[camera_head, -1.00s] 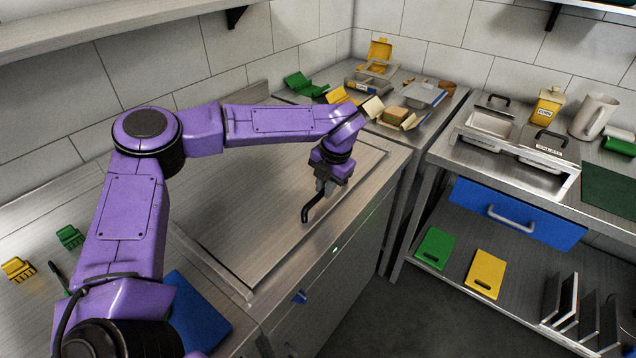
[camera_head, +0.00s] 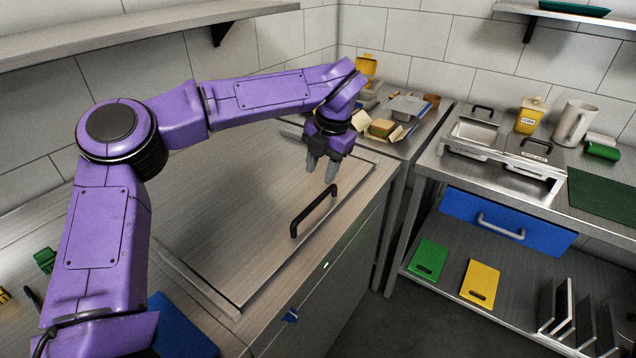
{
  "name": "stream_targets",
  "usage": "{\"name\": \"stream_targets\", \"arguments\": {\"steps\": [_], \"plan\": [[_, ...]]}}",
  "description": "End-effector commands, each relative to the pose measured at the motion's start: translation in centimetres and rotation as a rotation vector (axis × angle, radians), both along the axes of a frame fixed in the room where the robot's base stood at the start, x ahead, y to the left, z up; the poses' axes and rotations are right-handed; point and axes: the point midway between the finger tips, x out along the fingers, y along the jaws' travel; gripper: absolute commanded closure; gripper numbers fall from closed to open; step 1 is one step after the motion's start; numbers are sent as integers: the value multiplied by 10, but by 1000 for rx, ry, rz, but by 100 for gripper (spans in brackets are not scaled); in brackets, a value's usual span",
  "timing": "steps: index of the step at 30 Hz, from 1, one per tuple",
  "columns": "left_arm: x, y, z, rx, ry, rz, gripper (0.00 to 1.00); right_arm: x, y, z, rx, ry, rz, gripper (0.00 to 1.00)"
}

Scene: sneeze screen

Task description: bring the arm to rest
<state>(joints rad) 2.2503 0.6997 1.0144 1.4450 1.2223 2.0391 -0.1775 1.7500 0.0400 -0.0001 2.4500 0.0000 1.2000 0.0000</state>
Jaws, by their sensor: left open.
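My left arm is purple and reaches in from the left over the steel counter. Its gripper (camera_head: 321,172) points down, open and empty, above the right part of a flat wood-toned lid (camera_head: 225,215) set in the counter. The black bar handle (camera_head: 313,211) of that lid stands up near its front right edge. The fingertips are above and behind the handle, apart from it. My right gripper is not in view.
Open food boxes (camera_head: 383,128) stand on the back corner counter. The right table carries steel pans (camera_head: 478,132), a yellow container (camera_head: 529,116) and a pitcher (camera_head: 573,122). A blue drawer (camera_head: 507,222) hangs below. A shelf (camera_head: 130,33) runs above the arm.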

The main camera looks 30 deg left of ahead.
Motion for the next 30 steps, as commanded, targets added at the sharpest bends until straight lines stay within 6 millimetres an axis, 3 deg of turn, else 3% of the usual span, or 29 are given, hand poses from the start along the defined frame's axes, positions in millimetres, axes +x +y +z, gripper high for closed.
{"name": "stream_targets", "arguments": {"steps": [12,24,30], "plan": [[0,1,-4,-1,3,0,58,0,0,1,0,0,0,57],[0,17,-82,-1,5,0,58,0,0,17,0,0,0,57],[1,23,-101,-1,2,1,58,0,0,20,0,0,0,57]]}}
